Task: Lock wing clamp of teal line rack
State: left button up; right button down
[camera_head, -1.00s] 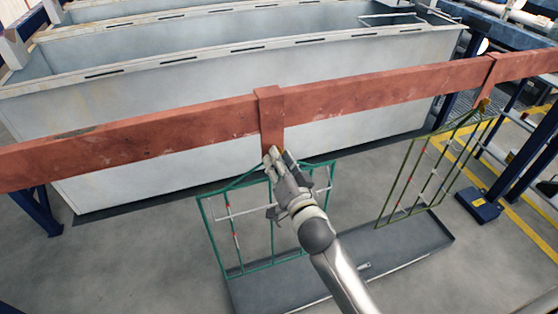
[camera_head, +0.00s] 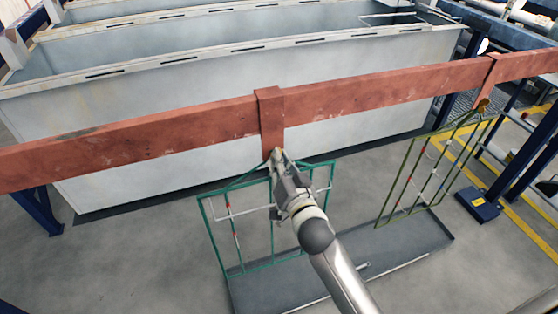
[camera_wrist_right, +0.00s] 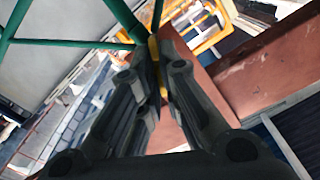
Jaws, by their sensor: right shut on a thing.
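The teal line rack (camera_head: 203,212) hangs from the red beam's middle bracket (camera_head: 271,125) in the head view. My right gripper (camera_head: 277,160) is at the top of this rack, just under the bracket. In the right wrist view the right gripper (camera_wrist_right: 160,75) has its fingers closed on a small yellow part, the wing clamp (camera_wrist_right: 154,52), beside the rack's green bars (camera_wrist_right: 125,20). The fingers hide most of the clamp, so its angle cannot be told. My left gripper is not in view.
The red beam (camera_head: 130,135) runs across in front of pale tanks (camera_head: 120,100). An olive rack (camera_head: 408,168) hangs to the right from another bracket. A grey drip tray (camera_head: 410,246) lies on the floor below the racks. Blue posts (camera_head: 525,160) stand at the right.

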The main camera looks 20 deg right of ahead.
jog(key=n+p, duration=0.1)
jog(key=n, duration=0.4)
jog(key=shift+n, duration=0.3)
dwell(0.4)
jog(key=c, duration=1.6)
grip_release()
jog(key=shift+a, duration=0.1)
jog(key=s, duration=1.2)
jog(key=shift+d, duration=0.25)
